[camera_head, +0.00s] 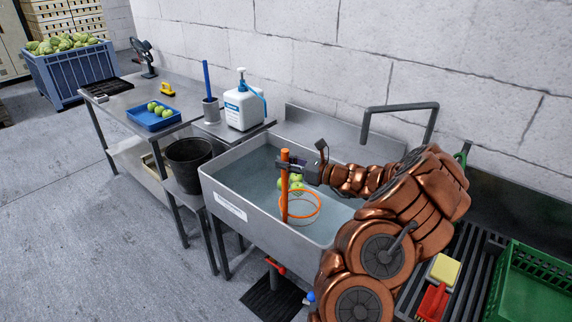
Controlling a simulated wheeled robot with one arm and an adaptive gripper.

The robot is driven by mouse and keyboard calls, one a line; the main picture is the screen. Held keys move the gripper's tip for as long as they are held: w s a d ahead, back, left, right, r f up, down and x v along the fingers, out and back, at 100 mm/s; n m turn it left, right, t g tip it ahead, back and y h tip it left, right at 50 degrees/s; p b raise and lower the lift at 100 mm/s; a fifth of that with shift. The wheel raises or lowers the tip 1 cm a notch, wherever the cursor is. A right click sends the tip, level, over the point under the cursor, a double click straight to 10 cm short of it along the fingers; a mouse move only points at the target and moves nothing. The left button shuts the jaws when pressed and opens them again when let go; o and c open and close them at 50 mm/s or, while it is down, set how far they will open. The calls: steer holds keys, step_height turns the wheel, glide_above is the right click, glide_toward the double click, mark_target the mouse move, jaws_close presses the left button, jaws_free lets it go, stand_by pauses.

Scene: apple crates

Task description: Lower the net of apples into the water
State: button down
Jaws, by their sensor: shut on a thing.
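My gripper (294,168) is shut on the upper part of an upright orange handle (285,205). An orange hoop (315,218) is at the handle's lower end, with thin netting that is hard to make out. Several green apples (296,184) show just behind the handle, over the sink. The sink (232,205) is a grey metal basin holding blue-grey water (245,175). The hoop appears at or near the water surface; I cannot tell whether it touches. My arm covers the right part of the sink.
A white jug (243,108), a cup with a blue stick (210,108) and a black bucket (190,160) stand left of the sink. A blue tray (154,118) with apples is farther left. A green crate (535,285) and a yellow sponge (445,269) are at right.

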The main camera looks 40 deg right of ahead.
steer(key=shift+r+p, duration=3.65)
steer(key=shift+r, duration=2.5)
steer(key=shift+s, duration=0.1)
